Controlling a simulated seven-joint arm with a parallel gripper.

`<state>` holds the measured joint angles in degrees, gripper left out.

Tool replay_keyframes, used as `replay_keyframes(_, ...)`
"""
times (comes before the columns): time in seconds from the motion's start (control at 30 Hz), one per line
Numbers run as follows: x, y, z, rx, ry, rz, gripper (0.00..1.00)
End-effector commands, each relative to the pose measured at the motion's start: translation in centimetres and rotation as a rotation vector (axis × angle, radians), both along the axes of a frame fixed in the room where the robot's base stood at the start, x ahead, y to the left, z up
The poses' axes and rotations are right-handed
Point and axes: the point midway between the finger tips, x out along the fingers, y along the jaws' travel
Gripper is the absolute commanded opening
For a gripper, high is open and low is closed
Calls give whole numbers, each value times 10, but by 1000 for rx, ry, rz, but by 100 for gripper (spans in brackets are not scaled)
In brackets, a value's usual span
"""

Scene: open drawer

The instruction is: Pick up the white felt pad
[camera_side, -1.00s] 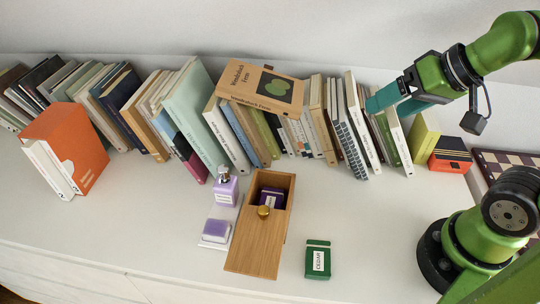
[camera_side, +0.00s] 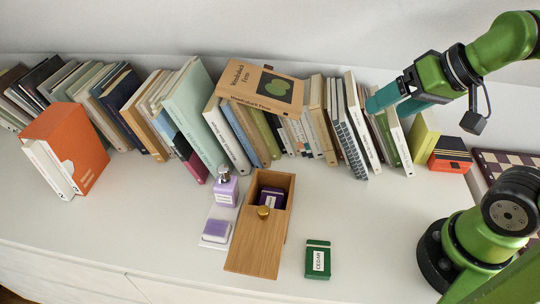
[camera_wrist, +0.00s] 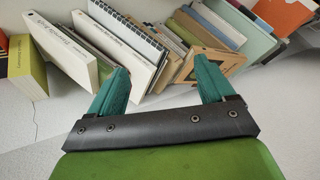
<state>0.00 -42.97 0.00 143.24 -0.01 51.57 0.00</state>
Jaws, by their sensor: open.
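A white felt pad (camera_side: 222,213) appears to be the thin pale sheet on the shelf left of the open drawer in the side view. A lilac bottle (camera_side: 226,191) stands at its far end, and a small lilac block with a white base (camera_side: 215,231) sits at its near end. My gripper (camera_side: 384,106) is open and empty, high up at the right near the book row, far from the pad. In the wrist view, my gripper (camera_wrist: 162,68) has its teal fingers spread over books, and the pad is out of view.
A wooden box with a drawer (camera_side: 258,243) holds a purple item (camera_side: 271,197). A green CEDAR box (camera_side: 318,260) lies to its right. Books, including a flat tan one (camera_side: 262,87), line the back. The front shelf is mostly clear.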

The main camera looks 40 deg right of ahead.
Motion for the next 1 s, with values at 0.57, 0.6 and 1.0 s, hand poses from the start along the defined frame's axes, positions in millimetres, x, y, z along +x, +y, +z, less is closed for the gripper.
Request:
replay_keyframes(0.57,8,26,-15,-5,85,106,68)
replay_keyframes(0.6,15,35,-16,-11,109,143,68)
replay_keyframes(1.0,91,182,-35,-46,456,216,68)
